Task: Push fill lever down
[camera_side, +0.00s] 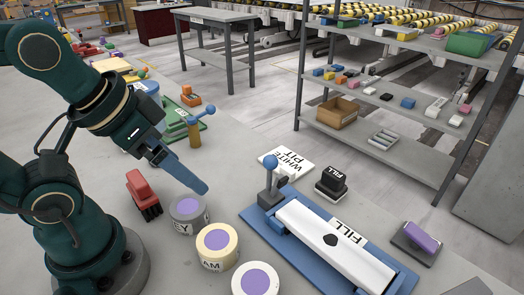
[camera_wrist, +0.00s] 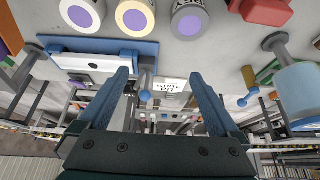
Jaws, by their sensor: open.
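The fill lever (camera_side: 271,176) is a short grey stem with a blue ball on top, standing upright at the far left end of a blue base (camera_side: 251,218). A white panel (camera_side: 325,240) marked FILL lies along that base. In the wrist view, the lever's blue ball (camera_wrist: 145,95) shows between my fingers in the picture, nearer the left one. My gripper (camera_wrist: 161,77) is open and empty. In the side view, my gripper (camera_side: 203,188) is left of the lever, apart from it, above the grey pot. Only one finger shows clearly there.
A grey pot (camera_side: 188,218), a cream pot (camera_side: 213,260) and a white pot (camera_side: 254,287) stand left of the base. A red block-like brush (camera_side: 142,190) is near my arm. A white sign (camera_side: 291,160) and a black FILL stamp (camera_side: 331,184) lie beyond the lever.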

